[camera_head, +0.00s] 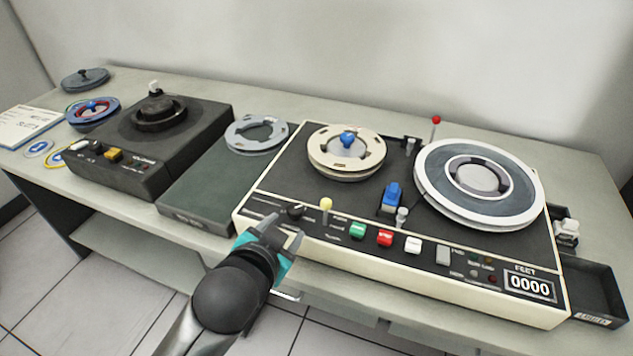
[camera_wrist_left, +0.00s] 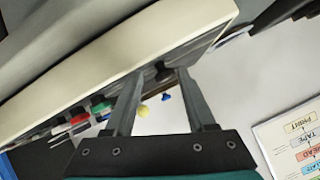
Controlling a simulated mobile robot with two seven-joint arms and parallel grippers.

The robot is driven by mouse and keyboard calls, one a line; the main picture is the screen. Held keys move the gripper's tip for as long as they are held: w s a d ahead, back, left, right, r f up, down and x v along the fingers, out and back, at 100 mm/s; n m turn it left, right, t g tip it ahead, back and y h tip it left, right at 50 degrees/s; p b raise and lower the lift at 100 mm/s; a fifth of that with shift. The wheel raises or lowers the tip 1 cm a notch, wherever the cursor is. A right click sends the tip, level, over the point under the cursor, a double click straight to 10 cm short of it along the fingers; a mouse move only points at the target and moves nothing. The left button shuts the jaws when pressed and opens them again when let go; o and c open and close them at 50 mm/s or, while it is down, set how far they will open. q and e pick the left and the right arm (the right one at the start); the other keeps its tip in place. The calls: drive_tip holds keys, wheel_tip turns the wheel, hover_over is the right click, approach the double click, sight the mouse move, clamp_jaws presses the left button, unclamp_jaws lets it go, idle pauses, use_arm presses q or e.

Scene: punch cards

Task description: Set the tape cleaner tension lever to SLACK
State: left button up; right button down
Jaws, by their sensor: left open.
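The tape cleaner (camera_head: 400,250) is the wide cream-edged machine with a black top. On its front left are a small black knob (camera_head: 295,212) and a yellow-tipped lever (camera_head: 326,204); a red-ball lever (camera_head: 436,121) stands at its back. The lettering is too small to read, so I cannot tell which one is the tension lever. My left gripper (camera_head: 281,231) is open and empty at the front left edge, close to the black knob. In the left wrist view, the fingers (camera_wrist_left: 160,72) stand apart, with the yellow tip (camera_wrist_left: 143,111) seen between them.
Two reels, a cream one (camera_head: 318,158) and a larger white-rimmed one (camera_head: 430,200), sit on the machine. Green (camera_head: 358,230), red (camera_head: 385,237) and white (camera_head: 413,245) buttons line its front. A dark machine (camera_head: 205,130) stands left. A black tray (camera_head: 595,285) is right.

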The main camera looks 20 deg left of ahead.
use_arm(q)
drive_tip(key=w+d+r+m+t+h, duration=0.3)
drive_tip(key=w+r+m+t, duration=0.15)
drive_tip(key=r, duration=0.55)
drive_tip(key=w+d+r+m+t+h, duration=0.25)
drive_tip(key=r+t, duration=0.25)
drive_tip(key=r, duration=0.5)
drive_tip(key=s+d+r+m+g+h, duration=0.3)
drive_tip(key=d+r+m+h, duration=0.5)
drive_tip(key=m+h, duration=0.5)
drive_tip(key=s+d+r+m+g+h, duration=0.1)
drive_tip(key=s+d+m+g+h, duration=0.4)
drive_tip(key=m+g, duration=0.85)
drive_tip(key=m+g+y, duration=0.2)
drive_tip(key=m+y, duration=0.6)
drive_tip(key=y, duration=1.1)
approach(324, 201)
drive_tip(key=b+x, duration=0.2)
drive_tip(key=x, duration=0.3)
drive_tip(key=shift+f, duration=0.25)
drive_tip(key=x, duration=0.5)
drive_tip(key=shift+d+b, duration=0.1)
drive_tip(key=shift+b, duration=0.3)
drive_tip(key=shift+w+d+f, duration=0.1)
drive_tip(key=shift+w+f, duration=0.05)
drive_tip(key=shift+f, duration=0.15)
use_arm(e)
drive_tip(key=w+d+f, duration=0.2)
drive_tip(key=shift+w+f, duration=0.25)
drive_tip(key=shift+f, duration=0.05)
